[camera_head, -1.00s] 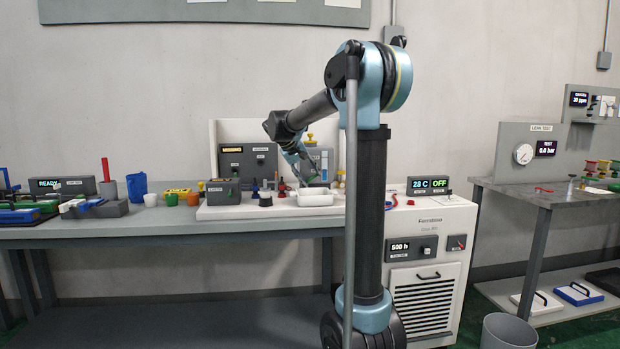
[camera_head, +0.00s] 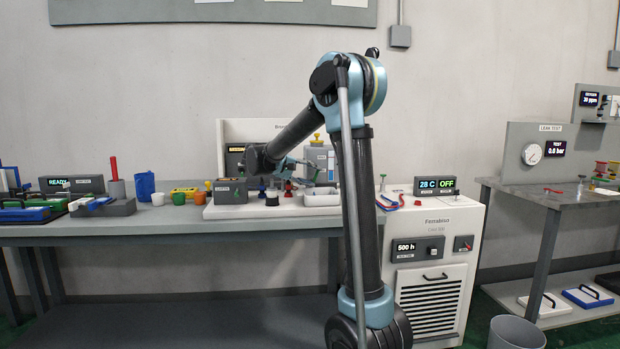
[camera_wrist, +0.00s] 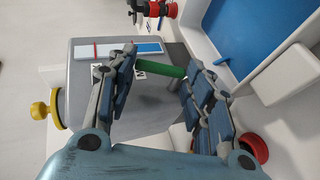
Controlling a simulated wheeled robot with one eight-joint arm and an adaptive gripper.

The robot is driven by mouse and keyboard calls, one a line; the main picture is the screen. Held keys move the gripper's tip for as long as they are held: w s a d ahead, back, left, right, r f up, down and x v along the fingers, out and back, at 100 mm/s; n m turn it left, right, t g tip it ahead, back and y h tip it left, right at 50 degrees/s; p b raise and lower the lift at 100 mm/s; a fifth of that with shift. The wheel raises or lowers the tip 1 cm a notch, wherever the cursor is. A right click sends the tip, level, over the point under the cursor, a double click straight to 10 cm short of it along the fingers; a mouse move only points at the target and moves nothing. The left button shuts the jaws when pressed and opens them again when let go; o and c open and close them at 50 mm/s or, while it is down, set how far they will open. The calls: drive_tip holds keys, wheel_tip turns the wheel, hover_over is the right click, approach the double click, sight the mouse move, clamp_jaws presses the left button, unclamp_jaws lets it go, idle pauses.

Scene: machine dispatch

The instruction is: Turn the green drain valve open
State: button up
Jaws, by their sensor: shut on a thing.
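The green drain valve handle (camera_wrist: 172,71) shows in the wrist view as a short green bar in front of the grey tank (camera_wrist: 90,80). The fingers hide part of the handle and the valve's base. In the head view my gripper (camera_head: 308,172) reaches sideways to the grey tank (camera_head: 318,152) with the yellow knob on top. The valve itself is too small and hidden to make out there.
A white tray (camera_head: 322,198) lies just below my gripper on the bench. Small red and black parts (camera_head: 271,198) and a grey control box (camera_head: 230,191) stand to the left. In the wrist view a red knob (camera_wrist: 254,147) is close to the right finger.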

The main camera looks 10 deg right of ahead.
drive_tip(key=shift+f, duration=0.1)
idle(0.3)
drive_tip(key=o, duration=1.1)
